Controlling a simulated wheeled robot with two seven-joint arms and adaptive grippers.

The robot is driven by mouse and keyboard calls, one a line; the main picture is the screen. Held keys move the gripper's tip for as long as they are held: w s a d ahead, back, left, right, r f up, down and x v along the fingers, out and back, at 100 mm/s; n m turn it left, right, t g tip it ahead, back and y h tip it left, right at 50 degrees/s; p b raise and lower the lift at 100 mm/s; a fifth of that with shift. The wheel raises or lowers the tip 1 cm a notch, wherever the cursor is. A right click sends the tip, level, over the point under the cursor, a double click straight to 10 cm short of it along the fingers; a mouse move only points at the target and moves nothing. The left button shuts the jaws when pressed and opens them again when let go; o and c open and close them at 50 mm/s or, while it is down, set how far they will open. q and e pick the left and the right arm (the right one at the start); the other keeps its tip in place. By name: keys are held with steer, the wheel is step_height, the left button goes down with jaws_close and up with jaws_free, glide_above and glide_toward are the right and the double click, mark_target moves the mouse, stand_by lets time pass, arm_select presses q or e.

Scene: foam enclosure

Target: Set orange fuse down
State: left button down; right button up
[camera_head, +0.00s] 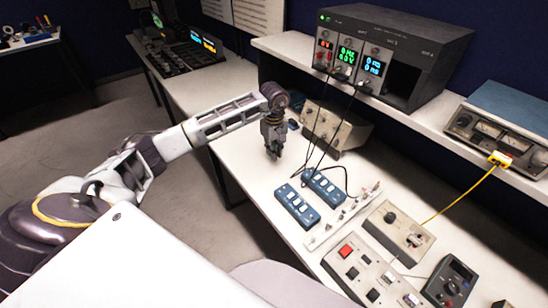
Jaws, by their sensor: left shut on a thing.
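My left arm reaches in from the left, and my left gripper (274,154) points down over the white bench (243,146), close to its surface. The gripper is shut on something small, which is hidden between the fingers. I cannot make out the orange fuse's colour or shape there. I cannot tell whether the held thing touches the bench. Two blue blocks with white inserts, a near one (297,206) and a far one (324,187), lie to the right of and nearer than the gripper. My right gripper is not in view.
A beige sloped box (337,127) stands just right of the gripper. Dark cables hang from the power supply (392,55) on the shelf to the blue blocks. A narrow strip with small parts (343,216) and control boxes (398,232) fill the right. Bench left of the blocks is clear.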

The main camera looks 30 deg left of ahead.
arm_select(q)
steer(key=shift+f+p, duration=0.35)
steer(key=shift+f, duration=1.55)
steer(key=shift+f, duration=0.15)
steer(key=c, duration=1.5)
jaws_free()
steer(key=shift+r, duration=0.2)
